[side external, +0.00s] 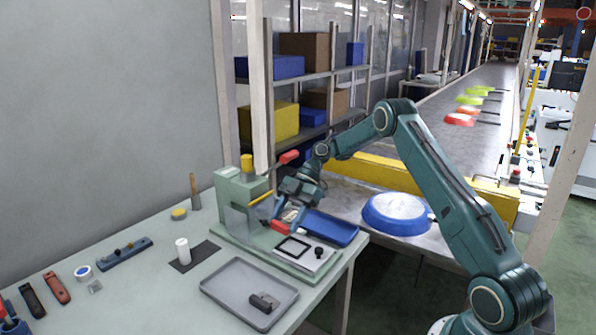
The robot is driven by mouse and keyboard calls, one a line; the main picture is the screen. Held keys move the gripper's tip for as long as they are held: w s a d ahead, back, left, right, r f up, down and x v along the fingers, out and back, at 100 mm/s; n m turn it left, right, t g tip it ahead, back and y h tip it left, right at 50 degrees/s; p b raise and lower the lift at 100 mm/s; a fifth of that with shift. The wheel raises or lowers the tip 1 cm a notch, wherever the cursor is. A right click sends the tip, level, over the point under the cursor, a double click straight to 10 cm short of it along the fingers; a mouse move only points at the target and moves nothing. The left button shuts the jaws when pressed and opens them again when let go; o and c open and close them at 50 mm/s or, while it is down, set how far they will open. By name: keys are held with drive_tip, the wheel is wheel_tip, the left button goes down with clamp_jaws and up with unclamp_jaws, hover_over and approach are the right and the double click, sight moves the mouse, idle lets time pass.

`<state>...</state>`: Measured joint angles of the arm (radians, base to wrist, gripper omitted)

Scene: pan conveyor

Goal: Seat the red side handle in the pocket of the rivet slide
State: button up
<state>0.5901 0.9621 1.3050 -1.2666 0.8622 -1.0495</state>
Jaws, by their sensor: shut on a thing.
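My gripper (288,216) is shut on the red side handle (280,227) and points downward beside the green rivet press (240,203). The red handle shows just below the fingers; part of it is hidden by them. The rivet slide (314,262) is a pale plate at the foot of the press, with a dark square-framed pocket (292,247) and a black knob (319,251). The handle appears above and to the left of the pocket, apart from it; its exact height is hard to tell.
The press has a red-tipped lever (289,157) close to my wrist. A blue tray (332,229) lies right of the gripper. A grey tray (223,283) holding a black part (264,302) is in front. A blue pan (396,212) sits at the conveyor end.

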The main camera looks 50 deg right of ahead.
drive_tip(key=shift+s+d+f+n+g, duration=0.1)
drive_tip(key=shift+s+d+n+g, duration=0.15)
drive_tip(key=shift+d, duration=0.3)
drive_tip(key=shift+s+d+n+g, duration=0.15)
drive_tip(key=shift+s+d+n, duration=0.15)
drive_tip(key=shift+d, duration=0.25)
drive_tip(key=shift+f, duration=0.15)
drive_tip(key=shift+f, duration=2.35)
drive_tip(key=shift+f, duration=0.8)
drive_tip(key=o, duration=1.1)
drive_tip(key=shift+s, duration=0.1)
drive_tip(key=shift+o, duration=0.2)
